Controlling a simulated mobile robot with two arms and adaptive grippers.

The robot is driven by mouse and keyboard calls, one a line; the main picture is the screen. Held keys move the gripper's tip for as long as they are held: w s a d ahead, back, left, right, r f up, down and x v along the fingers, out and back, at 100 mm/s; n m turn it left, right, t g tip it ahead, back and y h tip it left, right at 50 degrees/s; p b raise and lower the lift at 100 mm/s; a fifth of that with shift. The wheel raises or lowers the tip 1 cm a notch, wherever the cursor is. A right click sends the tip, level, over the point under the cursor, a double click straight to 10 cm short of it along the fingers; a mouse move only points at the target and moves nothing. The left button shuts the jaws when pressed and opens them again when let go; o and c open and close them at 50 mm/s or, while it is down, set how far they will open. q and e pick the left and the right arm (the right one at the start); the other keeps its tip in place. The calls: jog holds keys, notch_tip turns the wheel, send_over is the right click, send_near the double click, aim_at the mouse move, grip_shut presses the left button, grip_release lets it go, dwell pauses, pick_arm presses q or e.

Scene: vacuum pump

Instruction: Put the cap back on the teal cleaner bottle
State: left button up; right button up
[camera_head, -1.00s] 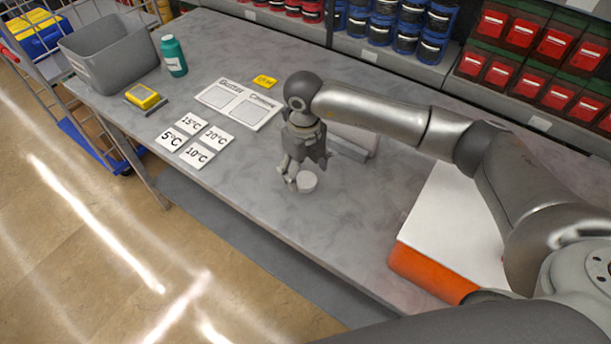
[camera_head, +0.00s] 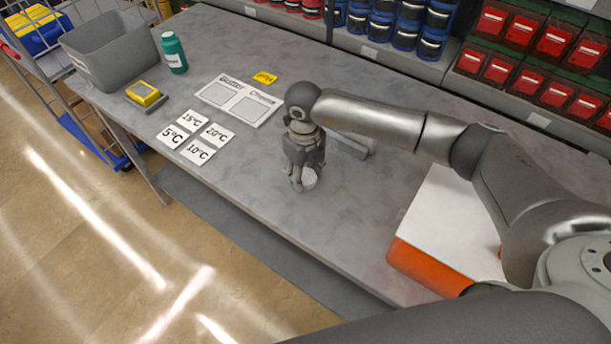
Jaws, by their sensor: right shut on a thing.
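The teal cleaner bottle (camera_head: 174,54) stands upright on the table at the far left, beside the grey bin. Its top looks teal and is too small to make out clearly. My right gripper (camera_head: 302,184) points down at the middle of the table's front part. It is shut on a small white round cap (camera_head: 309,179), at or just above the table surface; I cannot tell which. The fingers hide part of the cap. My left gripper does not show.
The grey table (camera_head: 255,190) carries a grey bin (camera_head: 108,52), a yellow sponge-like block (camera_head: 143,94), temperature cards (camera_head: 197,151), a white two-field board (camera_head: 238,101), a yellow tag (camera_head: 264,78) and an orange-and-white box (camera_head: 430,266). Shelves of containers (camera_head: 540,55) line the back.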

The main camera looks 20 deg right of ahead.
jog(key=shift+r, duration=0.6)
jog(key=w+a+r+b, duration=0.1)
jog(key=a+r+b, duration=0.5)
jog(key=a+r, duration=0.5)
jog(key=a, duration=0.3)
jog(key=shift+w+r+b, duration=0.35)
jog(key=shift+r+b, duration=0.05)
